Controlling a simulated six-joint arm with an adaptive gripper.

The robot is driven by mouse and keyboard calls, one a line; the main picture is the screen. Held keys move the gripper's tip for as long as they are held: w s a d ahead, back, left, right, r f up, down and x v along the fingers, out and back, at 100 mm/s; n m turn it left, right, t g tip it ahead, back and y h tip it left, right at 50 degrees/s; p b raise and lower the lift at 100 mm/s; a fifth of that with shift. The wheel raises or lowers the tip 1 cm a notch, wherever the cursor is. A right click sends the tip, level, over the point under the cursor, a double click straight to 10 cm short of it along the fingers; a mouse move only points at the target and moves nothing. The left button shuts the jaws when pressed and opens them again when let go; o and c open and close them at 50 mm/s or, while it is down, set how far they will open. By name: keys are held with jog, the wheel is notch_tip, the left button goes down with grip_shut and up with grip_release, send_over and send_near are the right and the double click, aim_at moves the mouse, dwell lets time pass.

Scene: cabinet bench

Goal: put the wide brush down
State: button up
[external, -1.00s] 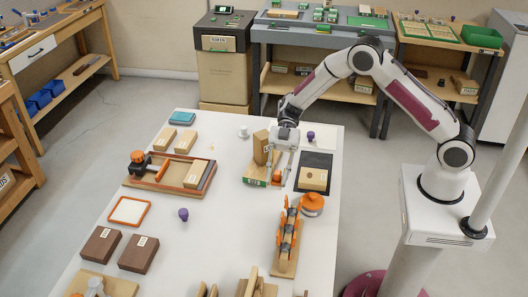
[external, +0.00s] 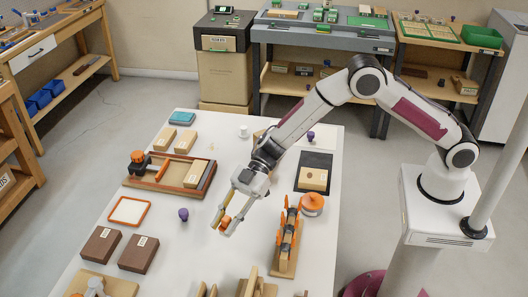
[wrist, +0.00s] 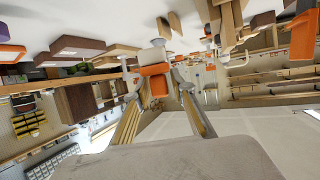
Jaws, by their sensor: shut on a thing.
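The wide brush shows in the external view as a small orange piece (external: 226,220) between my fingertips. In the wrist view it is an orange block (wrist: 154,76) with a pale part beside it, pinched between the two finger ends. My gripper (external: 224,225) is shut on it, over the middle of the white table (external: 215,265). It points down and to the left. I cannot tell how far the brush is above the tabletop; no clear contact shows. Part of the brush is hidden by the fingers.
A purple knob (external: 183,214) and an orange-rimmed white tray (external: 129,211) stand to the left. A rack with orange clips (external: 288,240) and an orange-lidded pot (external: 312,203) are to the right. Brown boxes (external: 139,254) lie front left. White table around my gripper is bare.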

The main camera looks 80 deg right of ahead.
jog(key=shift+w+a, duration=0.2)
jog(key=shift+a, duration=0.8)
jog(key=shift+f, duration=0.1)
jog(key=shift+f, duration=3.05)
jog(key=shift+f, duration=1.85)
jog(key=shift+f, duration=0.15)
jog(key=o, duration=1.1)
jog(key=shift+c, duration=0.2)
